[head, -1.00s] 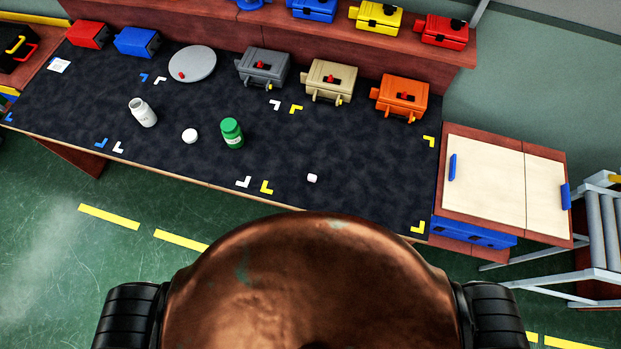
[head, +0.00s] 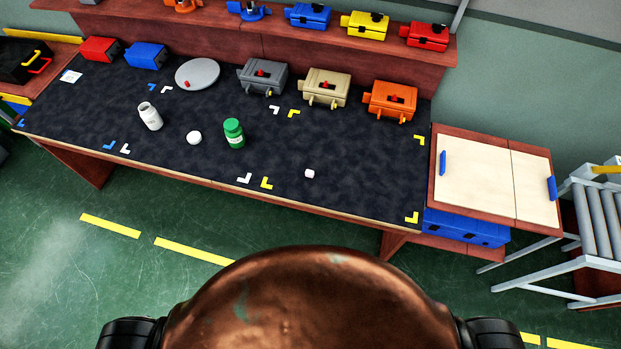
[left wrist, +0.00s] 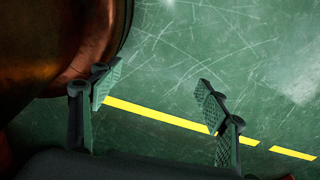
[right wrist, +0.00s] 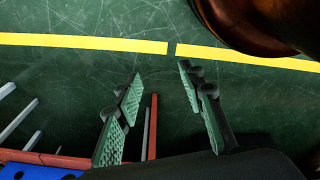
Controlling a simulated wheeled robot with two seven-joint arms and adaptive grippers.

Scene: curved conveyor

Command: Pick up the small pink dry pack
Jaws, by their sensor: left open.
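A small whitish-pink block (head: 309,174), which looks like the dry pack, lies on the dark table mat (head: 350,160) near its front edge, right of centre, in the head view. My left gripper (left wrist: 157,95) is open and empty above the green floor in the left wrist view. My right gripper (right wrist: 160,82) is open and empty above the floor in the right wrist view. Neither gripper shows in the head view, and both are away from the block.
A green bottle (head: 234,134), a white lid (head: 194,138) and a white bottle (head: 150,117) stand left of the block. Grey (head: 262,78), tan (head: 326,88) and orange (head: 390,100) boxes line the back. A cabinet (head: 478,178) adjoins on the right. The mat around the block is clear.

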